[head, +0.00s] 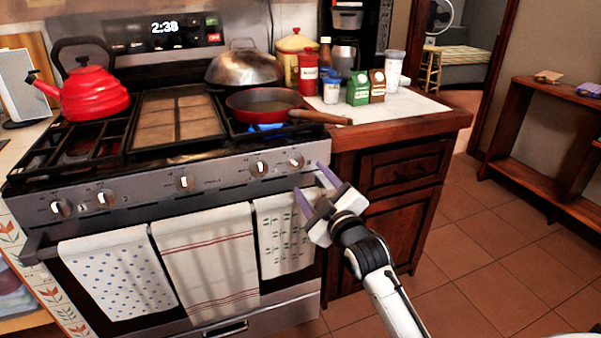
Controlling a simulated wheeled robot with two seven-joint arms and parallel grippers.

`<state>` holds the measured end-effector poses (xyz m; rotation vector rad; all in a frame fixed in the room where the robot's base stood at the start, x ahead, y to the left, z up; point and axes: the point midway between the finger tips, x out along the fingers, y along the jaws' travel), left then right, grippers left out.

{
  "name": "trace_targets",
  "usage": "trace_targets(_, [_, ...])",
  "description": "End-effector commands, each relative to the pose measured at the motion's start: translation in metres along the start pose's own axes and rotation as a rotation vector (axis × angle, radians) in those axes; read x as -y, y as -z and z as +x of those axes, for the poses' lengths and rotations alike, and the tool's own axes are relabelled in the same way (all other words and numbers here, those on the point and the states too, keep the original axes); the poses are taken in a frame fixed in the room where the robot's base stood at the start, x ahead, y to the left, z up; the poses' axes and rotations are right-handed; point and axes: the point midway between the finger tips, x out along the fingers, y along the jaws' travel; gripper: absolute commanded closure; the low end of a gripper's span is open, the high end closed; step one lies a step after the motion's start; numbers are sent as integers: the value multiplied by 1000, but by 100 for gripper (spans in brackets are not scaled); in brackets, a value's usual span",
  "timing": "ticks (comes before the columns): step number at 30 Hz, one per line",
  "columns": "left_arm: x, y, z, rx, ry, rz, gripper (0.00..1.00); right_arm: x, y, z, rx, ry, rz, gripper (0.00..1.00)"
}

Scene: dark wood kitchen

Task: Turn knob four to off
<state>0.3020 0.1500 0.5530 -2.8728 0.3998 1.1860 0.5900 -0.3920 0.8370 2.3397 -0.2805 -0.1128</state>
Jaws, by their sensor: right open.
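The stove's front panel (222,180) carries a row of several silver knobs. The fourth knob from the left (259,168) is on the right part of the panel; its pointer setting is too small to read. The rightmost knob (296,161) is beside it. My right gripper (316,188) is open and empty, its purple fingers spread in front of the stove's right end. It appears apart from the knobs, below and right of the rightmost one. My left gripper is not in view.
A red pan (262,104) with a wooden handle, a domed lid (245,67) and a red kettle (93,95) stand on the stove. Towels (207,258) hang from the oven handle. Jars and cartons (358,89) crowd the right counter. Open tiled floor (470,250) lies right.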

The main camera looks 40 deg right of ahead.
Motion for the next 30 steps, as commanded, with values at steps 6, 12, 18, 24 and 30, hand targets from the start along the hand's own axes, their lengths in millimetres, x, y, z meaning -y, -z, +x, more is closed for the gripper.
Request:
trace_targets(6, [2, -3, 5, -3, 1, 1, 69, 1, 0, 42, -1, 1, 2, 45])
trace_targets(12, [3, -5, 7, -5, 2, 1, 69, 2, 0, 67, -1, 3, 2, 45])
trace_targets(18, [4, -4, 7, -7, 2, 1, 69, 2, 0, 74, -1, 3, 1, 45])
trace_targets(24, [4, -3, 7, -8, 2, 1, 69, 2, 0, 74, -1, 4, 1, 47])
trace_targets(30, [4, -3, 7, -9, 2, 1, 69, 2, 0, 74, 0, 4, 2, 80])
